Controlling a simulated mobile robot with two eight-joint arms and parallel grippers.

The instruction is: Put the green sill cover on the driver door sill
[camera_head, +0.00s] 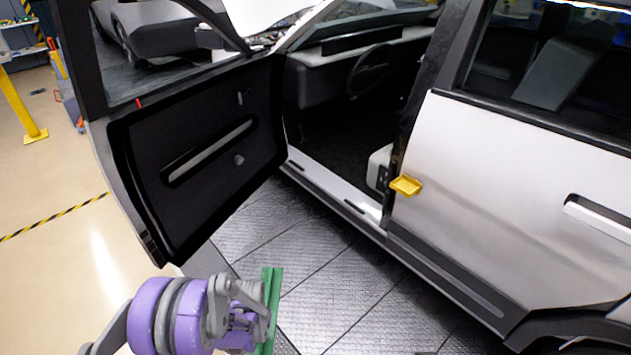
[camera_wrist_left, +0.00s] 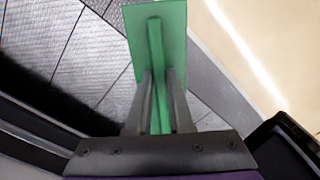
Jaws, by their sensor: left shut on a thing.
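The green sill cover (camera_head: 272,298) is a flat strip, held in my left gripper (camera_head: 264,312) at the lower middle of the head view. In the left wrist view, the cover (camera_wrist_left: 172,40) has a raised rib along its middle, and the left gripper's fingers (camera_wrist_left: 157,98) are shut on that rib. The driver door sill (camera_head: 335,189) is the pale strip at the bottom of the open door opening. It is bare where it shows. The cover is apart from the sill, nearer to me and below it in the picture. My right gripper is not in view.
The open driver door (camera_head: 192,150) stands left of the opening. A yellow part (camera_head: 406,185) sits on the car body by the right end of the sill. The steering wheel (camera_head: 369,71) and seat are inside. Dark textured floor tiles (camera_head: 330,275) lie clear in front of the sill.

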